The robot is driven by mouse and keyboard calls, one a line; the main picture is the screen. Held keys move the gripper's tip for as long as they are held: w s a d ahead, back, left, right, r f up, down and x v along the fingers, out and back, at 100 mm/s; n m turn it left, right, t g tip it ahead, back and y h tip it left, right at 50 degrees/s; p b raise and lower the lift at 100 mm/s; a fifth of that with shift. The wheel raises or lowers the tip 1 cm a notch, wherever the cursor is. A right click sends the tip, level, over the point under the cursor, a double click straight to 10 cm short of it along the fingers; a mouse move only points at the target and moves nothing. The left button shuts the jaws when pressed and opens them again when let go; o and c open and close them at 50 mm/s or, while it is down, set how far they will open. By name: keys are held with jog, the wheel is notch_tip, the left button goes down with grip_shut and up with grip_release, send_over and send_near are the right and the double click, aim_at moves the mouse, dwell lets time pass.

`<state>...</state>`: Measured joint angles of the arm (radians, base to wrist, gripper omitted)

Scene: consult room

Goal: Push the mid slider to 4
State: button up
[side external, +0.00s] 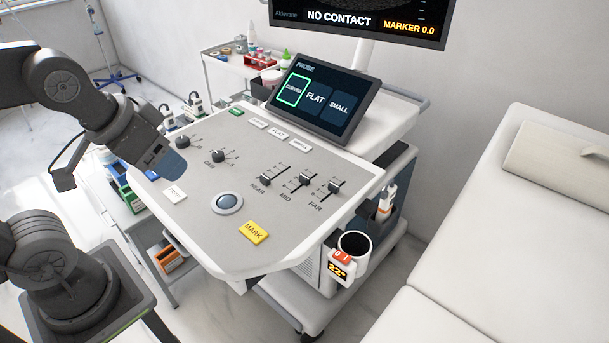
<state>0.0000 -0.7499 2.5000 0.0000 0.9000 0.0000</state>
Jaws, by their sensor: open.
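The mid slider (304,179) is a dark knob on a short slot in the grey console panel (300,225), between the near slider (265,181) and the far slider (334,187). Its knob stands well up the slot, away from the MID label. The scale marks are too small to read. My gripper (174,164) is at the left, over the panel's left edge, to the left of the sliders and apart from them. It is open, with nothing seen in it; its fingertips are hard to make out.
Two knobs (218,156), a trackball (229,202) and a yellow MARK button (254,232) lie on the panel between my gripper and the sliders or nearby. A tilted touchscreen (324,101) rises behind the panel.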

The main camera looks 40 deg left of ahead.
dwell(0.5)
jog(key=g, duration=0.6)
send_over(305, 176)
notch_tip(305, 176, down, 8)
jog(key=f, duration=0.1)
notch_tip(305, 176, down, 12)
jog(key=shift+f, duration=0.2)
jog(key=shift+c, duration=0.4)
grip_shut()
